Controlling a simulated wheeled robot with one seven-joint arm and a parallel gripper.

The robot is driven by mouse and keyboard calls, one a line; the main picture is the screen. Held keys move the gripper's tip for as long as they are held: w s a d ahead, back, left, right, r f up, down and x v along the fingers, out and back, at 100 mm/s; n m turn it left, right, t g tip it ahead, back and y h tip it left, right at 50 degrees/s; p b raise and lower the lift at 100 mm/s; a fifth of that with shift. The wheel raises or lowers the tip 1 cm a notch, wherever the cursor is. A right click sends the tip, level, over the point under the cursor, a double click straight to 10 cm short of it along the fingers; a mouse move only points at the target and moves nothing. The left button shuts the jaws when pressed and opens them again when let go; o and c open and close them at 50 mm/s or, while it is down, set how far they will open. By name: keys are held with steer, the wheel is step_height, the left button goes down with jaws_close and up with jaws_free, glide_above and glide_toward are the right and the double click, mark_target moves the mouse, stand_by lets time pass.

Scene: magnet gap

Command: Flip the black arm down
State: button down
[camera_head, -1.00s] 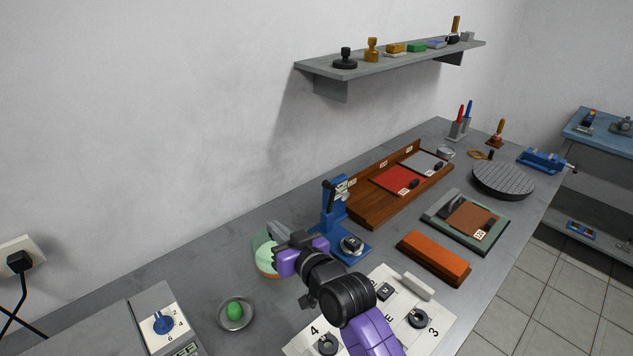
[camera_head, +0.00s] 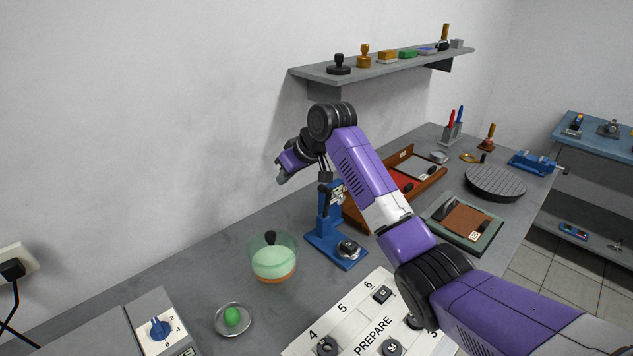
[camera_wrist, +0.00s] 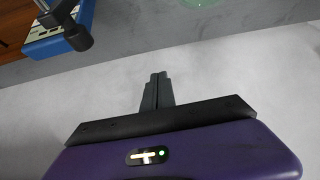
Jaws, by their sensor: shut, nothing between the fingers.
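The blue stand (camera_head: 329,215) stands upright on the grey bench, with a flat blue base and a small metal-and-black piece (camera_head: 348,248) on the base. A black arm (camera_head: 323,166) shows at the top of the stand, partly hidden by my own arm's links. In the wrist view, the black arm (camera_wrist: 62,12) ends in a round knob beside the blue stand (camera_wrist: 42,42) at the upper left. My gripper (camera_head: 281,178) is up and left of the stand's top, apart from it. Its fingers (camera_wrist: 156,90) are shut together and empty.
A dish with a green ball (camera_head: 233,317) and a white numbered board (camera_head: 340,332) lie in front. A wooden tray (camera_head: 362,215) is behind my arm. A wall shelf (camera_head: 390,68) hangs above.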

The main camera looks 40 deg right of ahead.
steer(key=s+d+r+g, duration=0.3)
steer(key=s+d+r, duration=0.2)
steer(key=r, duration=0.3)
steer(key=shift+d+r+h, duration=0.2)
steer(key=shift+d+h, duration=0.1)
steer(key=shift+d, duration=0.4)
steer(key=p, duration=0.3)
glide_above(328, 203)
steer(key=w, duration=0.4)
step_height(328, 203, down, 10)
steer(key=shift+r, duration=0.25)
